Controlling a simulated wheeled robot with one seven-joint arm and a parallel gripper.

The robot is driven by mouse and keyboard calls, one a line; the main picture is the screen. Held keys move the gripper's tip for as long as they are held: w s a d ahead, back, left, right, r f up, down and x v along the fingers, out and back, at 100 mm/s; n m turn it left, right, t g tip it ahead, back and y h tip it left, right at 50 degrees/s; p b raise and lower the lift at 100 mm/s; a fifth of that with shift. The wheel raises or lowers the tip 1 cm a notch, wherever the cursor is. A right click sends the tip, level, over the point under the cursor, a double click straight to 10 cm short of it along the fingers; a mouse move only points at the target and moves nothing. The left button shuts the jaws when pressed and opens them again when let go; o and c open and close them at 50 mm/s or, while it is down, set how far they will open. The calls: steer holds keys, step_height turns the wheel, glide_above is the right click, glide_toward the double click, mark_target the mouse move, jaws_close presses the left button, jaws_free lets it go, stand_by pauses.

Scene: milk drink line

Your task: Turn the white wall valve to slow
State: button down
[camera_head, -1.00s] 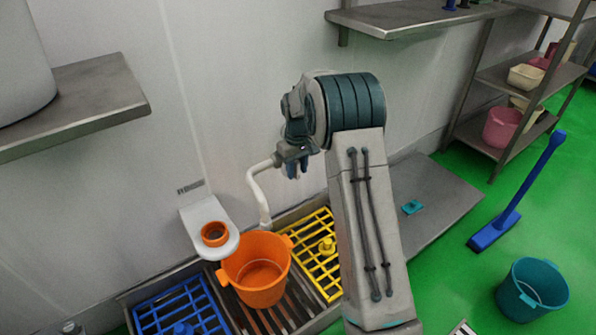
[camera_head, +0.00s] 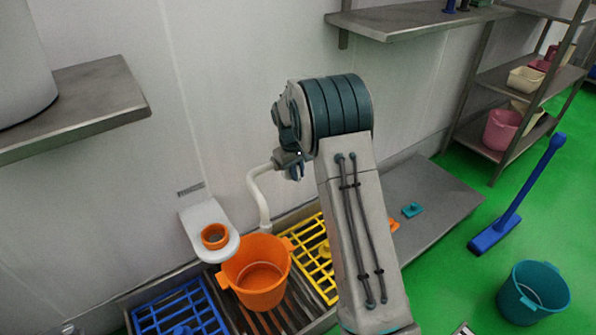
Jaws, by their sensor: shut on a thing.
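The white wall valve (camera_head: 257,190) shows as a bent white pipe-like piece at the wall, behind the orange bucket. Its upper end reaches my gripper (camera_head: 283,163). My gripper is shut on that end; the fingers are small and partly hidden by my wrist. No slow mark or setting on the valve can be made out.
An orange bucket (camera_head: 258,285) stands below the valve on a metal grate, between a blue rack (camera_head: 180,310) and a yellow rack (camera_head: 312,262). A white wall bracket with an orange ring (camera_head: 215,236) is at left. Steel shelves (camera_head: 85,105) jut out above left and right.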

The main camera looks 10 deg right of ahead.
steer(key=h, duration=0.1)
steer(key=t+h+b, duration=0.1)
steer(key=h, duration=0.1)
steer(key=shift+s+a+f, duration=0.1)
steer(key=shift+a+f, duration=0.05)
steer(key=shift+a, duration=0.05)
steer(key=shift+t+h+b, duration=0.3)
steer(key=shift+h+b, duration=0.1)
steer(key=shift+h, duration=0.1)
steer(key=shift+d, duration=0.1)
steer(key=c, duration=1.5)
jaws_free()
steer(key=shift+o, duration=0.2)
steer(key=p+v, duration=0.3)
steer(key=v, duration=1.1)
steer(key=shift+p, duration=0.4)
